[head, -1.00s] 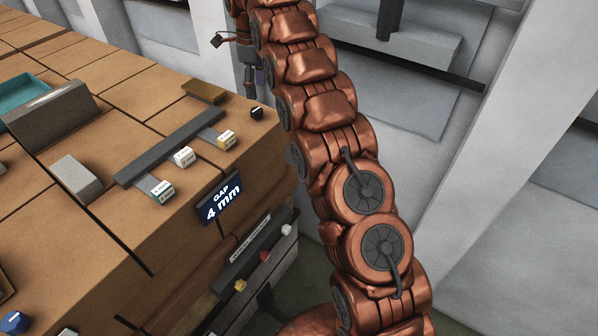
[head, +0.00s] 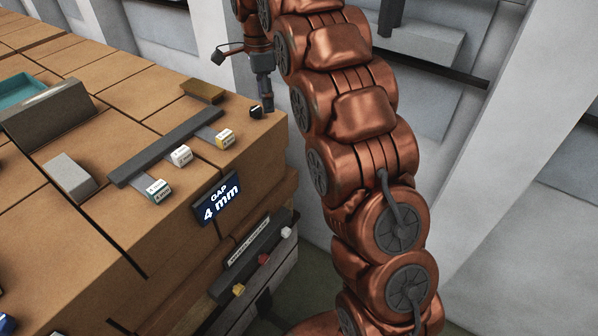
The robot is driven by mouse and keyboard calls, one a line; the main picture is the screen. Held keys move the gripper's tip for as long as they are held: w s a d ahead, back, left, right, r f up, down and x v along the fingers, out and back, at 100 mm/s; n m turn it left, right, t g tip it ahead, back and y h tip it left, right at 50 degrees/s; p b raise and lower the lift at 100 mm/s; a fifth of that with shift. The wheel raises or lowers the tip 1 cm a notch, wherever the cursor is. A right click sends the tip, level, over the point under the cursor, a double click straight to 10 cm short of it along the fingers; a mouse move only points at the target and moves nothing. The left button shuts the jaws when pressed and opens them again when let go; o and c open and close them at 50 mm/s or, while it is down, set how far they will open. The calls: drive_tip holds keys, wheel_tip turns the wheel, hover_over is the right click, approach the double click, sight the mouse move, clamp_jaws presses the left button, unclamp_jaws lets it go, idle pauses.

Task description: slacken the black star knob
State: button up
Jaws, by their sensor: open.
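A small black knob (head: 255,112) with a pale mark sits on the far right corner of the brick-topped bench (head: 185,88). It is too small here to tell its star shape. My gripper (head: 267,104) hangs pointing down just behind and to the right of the knob, at the bench's far corner. It appears empty and is open, though its fingers show small and dark. I cannot tell whether it touches the knob.
A dark rail (head: 168,147) with labelled white and yellow blocks lies left of the knob. A blue "GAP 4 mm" sign (head: 218,198) is on the bench's front edge. A brown block (head: 202,91) lies behind the rail. Grey wall panels stand behind my arm.

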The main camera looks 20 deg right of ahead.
drive_tip(key=s+f+n+b, duration=0.2)
drive_tip(key=s+n, duration=0.3)
drive_tip(key=s, duration=0.5)
drive_tip(key=s+f+n+b, duration=0.3)
drive_tip(key=s+n, duration=0.2)
drive_tip(key=s, duration=0.5)
drive_tip(key=shift+s+f+g, duration=0.25)
drive_tip(key=shift+s+g, duration=0.1)
drive_tip(key=shift+g, duration=0.05)
drive_tip(key=s+f+n, duration=0.4)
drive_tip(key=s, duration=0.7)
drive_tip(key=s+f+n, duration=0.4)
drive_tip(key=s+n, duration=0.1)
drive_tip(key=s, duration=0.5)
drive_tip(key=shift+s+a+n+g, duration=0.3)
drive_tip(key=shift+s, duration=0.05)
